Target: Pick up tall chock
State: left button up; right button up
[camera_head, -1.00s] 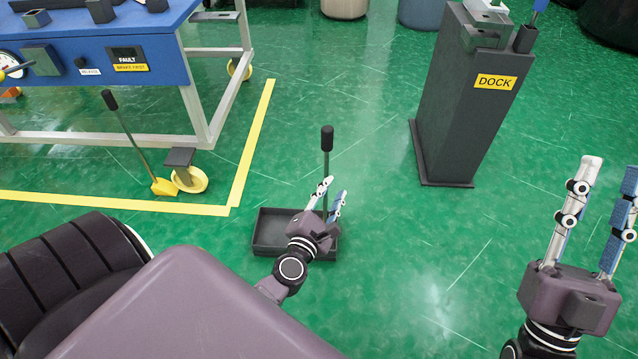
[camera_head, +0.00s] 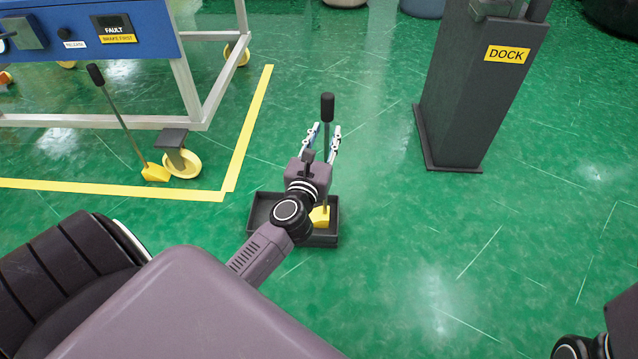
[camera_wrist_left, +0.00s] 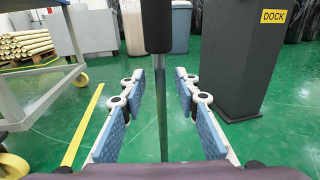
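A chock with a yellow wedge foot (camera_head: 320,217), a thin upright rod and a black grip (camera_head: 327,107) stands in a dark tray (camera_head: 262,208). My left gripper (camera_head: 322,134) is open, with its fingers to either side of the rod. In the left wrist view the rod (camera_wrist_left: 163,100) runs upright between the open fingers, with a gap on each side. The wrist hides part of the rod and tray. Another long-handled chock (camera_head: 128,137) leans beside the cart's caster. Part of my right arm shows at the lower right; its fingers are out of frame.
A blue-topped cart (camera_head: 68,80) stands on casters (camera_head: 182,163) at the left, inside yellow floor tape (camera_head: 247,130). A dark DOCK pedestal (camera_head: 470,110) stands at the right. The green floor between tray and pedestal is clear.

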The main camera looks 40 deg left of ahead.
pick_arm(q)
jog(key=shift+x, duration=0.9)
grip_shut()
jog(key=shift+r, duration=0.2)
